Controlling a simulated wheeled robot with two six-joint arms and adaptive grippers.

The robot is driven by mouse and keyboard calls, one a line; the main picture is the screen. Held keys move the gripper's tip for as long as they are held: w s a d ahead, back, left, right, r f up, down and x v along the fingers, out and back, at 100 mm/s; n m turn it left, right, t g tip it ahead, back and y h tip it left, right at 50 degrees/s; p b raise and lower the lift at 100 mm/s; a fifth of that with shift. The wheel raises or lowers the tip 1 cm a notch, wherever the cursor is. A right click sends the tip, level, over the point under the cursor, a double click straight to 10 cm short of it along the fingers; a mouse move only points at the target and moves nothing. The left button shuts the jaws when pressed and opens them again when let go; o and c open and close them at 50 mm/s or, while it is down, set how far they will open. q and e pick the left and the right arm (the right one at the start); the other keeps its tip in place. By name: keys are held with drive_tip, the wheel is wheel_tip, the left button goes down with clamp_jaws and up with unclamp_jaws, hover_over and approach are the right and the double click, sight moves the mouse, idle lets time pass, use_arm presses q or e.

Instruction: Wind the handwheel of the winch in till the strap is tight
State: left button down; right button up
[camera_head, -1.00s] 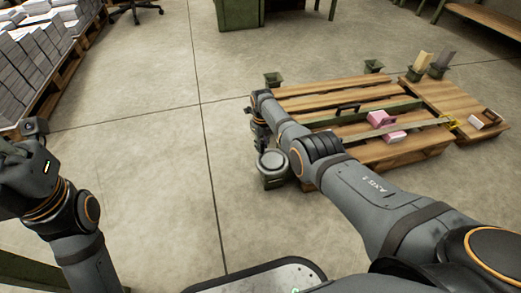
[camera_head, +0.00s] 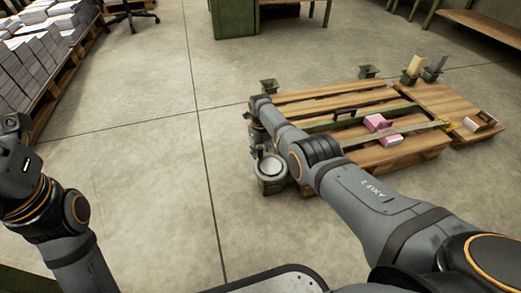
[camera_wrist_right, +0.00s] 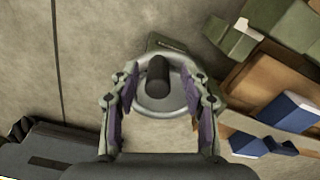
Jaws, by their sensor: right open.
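The winch handwheel (camera_head: 271,167) is a round grey disc on a green post at the near left corner of a wooden pallet. In the right wrist view the handwheel (camera_wrist_right: 160,108) has a dark upright knob (camera_wrist_right: 157,72). My right gripper (camera_wrist_right: 158,78) is open, with one finger on each side of the knob; contact is not clear. In the head view my right gripper (camera_head: 257,140) is small and partly hidden by my arm. My left gripper does not show.
Green posts stand at the pallet's far side. Paper stacks (camera_head: 40,50) are at the far left. The floor left of the pallet is clear.

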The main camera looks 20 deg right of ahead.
drive_tip(key=shift+r, duration=0.1)
wheel_tip(320, 180, up, 12)
idle(0.5)
